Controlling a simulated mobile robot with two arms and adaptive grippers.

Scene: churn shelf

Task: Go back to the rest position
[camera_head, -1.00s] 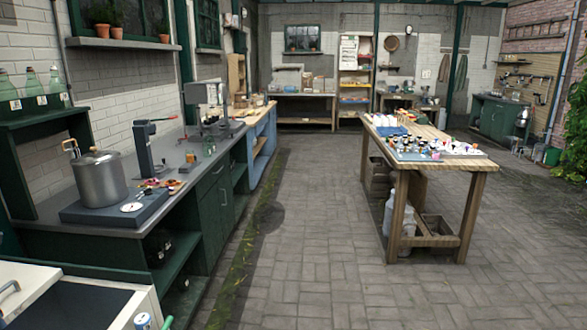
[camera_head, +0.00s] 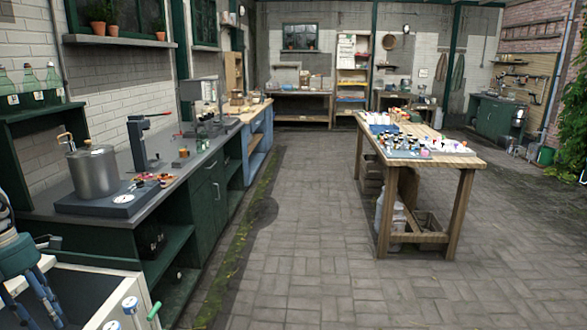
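Part of my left arm, seemingly with its gripper (camera_head: 25,272), shows at the lower left edge, blue-grey and cut off by the frame. It is over or beside the white-edged cabinet (camera_head: 110,290), and I cannot tell whether its fingers are open or shut. No held object can be made out there. My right gripper is not in view.
A dark counter with a metal pot (camera_head: 93,172) and a press (camera_head: 142,142) runs along the left wall. A wooden table (camera_head: 440,158) with many small items stands at the right. The paved floor (camera_head: 300,230) between them is clear.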

